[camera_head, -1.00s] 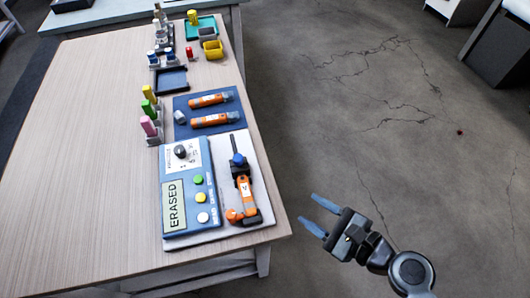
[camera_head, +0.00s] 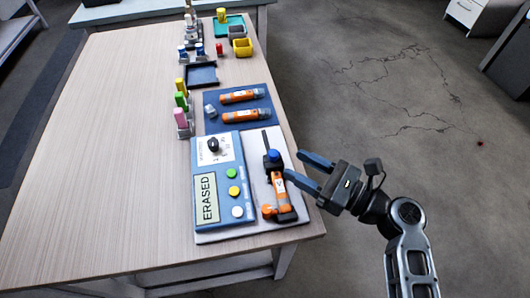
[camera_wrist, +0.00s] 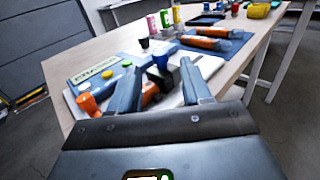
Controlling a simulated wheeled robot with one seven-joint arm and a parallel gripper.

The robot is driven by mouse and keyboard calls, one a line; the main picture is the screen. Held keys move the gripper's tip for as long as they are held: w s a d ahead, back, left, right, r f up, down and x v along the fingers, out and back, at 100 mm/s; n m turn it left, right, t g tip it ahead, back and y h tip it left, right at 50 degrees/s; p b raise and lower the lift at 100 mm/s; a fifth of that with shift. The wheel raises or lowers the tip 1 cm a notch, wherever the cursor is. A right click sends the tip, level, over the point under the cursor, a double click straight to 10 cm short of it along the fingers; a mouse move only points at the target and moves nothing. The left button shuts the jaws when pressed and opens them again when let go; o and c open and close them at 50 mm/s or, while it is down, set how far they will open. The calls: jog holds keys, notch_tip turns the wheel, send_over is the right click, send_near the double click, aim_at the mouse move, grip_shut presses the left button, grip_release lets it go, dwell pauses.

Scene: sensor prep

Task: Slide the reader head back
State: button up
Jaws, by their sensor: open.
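The reader head is a black block with a blue knob (camera_head: 273,157) on a dark rail, on a pale plate at the table's right edge. An orange sensor (camera_head: 279,196) lies in line with it, on the near side. My gripper (camera_head: 302,170) is open and empty, just right of the reader head, fingers pointing left toward it. In the wrist view the dark reader head (camera_wrist: 160,77) shows between the two blue fingers (camera_wrist: 158,72), beyond their tips or level with them; I cannot tell which. Part of the orange sensor is hidden behind the left finger there.
A blue control box (camera_head: 222,178) with a dial, coloured buttons and an "ERASED" display stands left of the rail. A blue mat (camera_head: 212,97) with two orange sensors lies behind. Coloured sticks stand left of the mat. The table's left side (camera_head: 120,150) is clear.

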aim_at(278, 156)
jog(key=shift+x, duration=3.6)
grip_shut()
